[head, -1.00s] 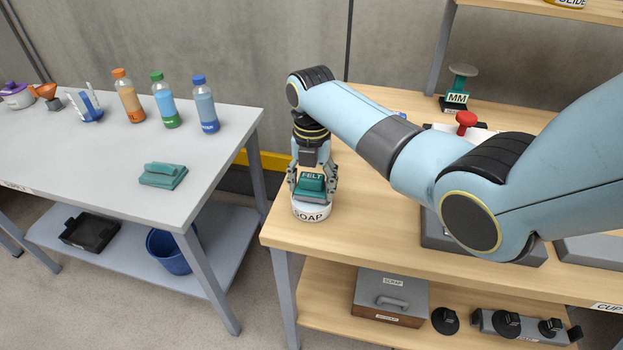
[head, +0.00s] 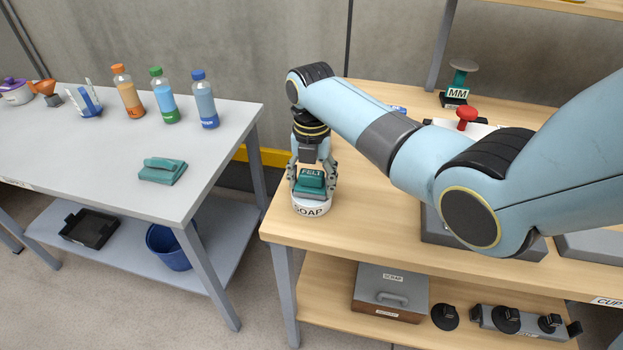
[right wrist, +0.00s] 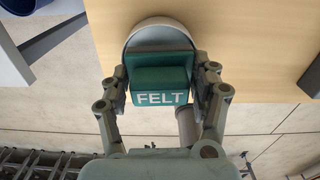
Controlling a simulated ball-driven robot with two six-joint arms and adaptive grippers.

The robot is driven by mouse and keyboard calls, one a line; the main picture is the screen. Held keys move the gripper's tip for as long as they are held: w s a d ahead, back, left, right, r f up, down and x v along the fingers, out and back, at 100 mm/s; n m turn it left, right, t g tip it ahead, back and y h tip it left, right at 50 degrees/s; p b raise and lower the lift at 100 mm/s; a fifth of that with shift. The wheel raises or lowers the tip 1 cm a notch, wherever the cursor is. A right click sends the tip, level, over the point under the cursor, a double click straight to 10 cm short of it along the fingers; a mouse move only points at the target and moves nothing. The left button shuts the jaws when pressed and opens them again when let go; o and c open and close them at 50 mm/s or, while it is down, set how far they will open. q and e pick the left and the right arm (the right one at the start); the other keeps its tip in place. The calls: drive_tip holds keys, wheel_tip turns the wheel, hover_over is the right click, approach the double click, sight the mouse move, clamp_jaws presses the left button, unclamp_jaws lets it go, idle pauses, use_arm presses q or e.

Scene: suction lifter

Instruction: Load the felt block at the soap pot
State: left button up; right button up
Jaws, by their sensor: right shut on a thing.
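The teal felt block (head: 311,182), labelled FELT, is at the soap pot (head: 311,208), a round white pot labelled SOAP near the wooden bench's left front corner. My right gripper (head: 312,187) points down and is shut on the felt block, one finger on each side. In the right wrist view, the felt block (right wrist: 160,82) sits between the fingertips, over the pale round soap pot (right wrist: 157,32). The block hides much of the pot's top, and I cannot tell whether its underside touches the soap. My left gripper is not in view.
The wooden bench (head: 365,225) holds a stand labelled MM (head: 457,92) and a red knob (head: 467,114) behind my right arm. A scrap box (head: 390,292) sits on the lower shelf.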

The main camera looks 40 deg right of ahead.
sight(312, 173)
drive_tip(key=shift+f, duration=0.35)
drive_tip(key=shift+s+f, duration=0.1)
idle(1.6)
wheel_tip(312, 173, up, 3)
drive_tip(key=p, duration=0.3)
drive_tip(key=shift+r, duration=2.05)
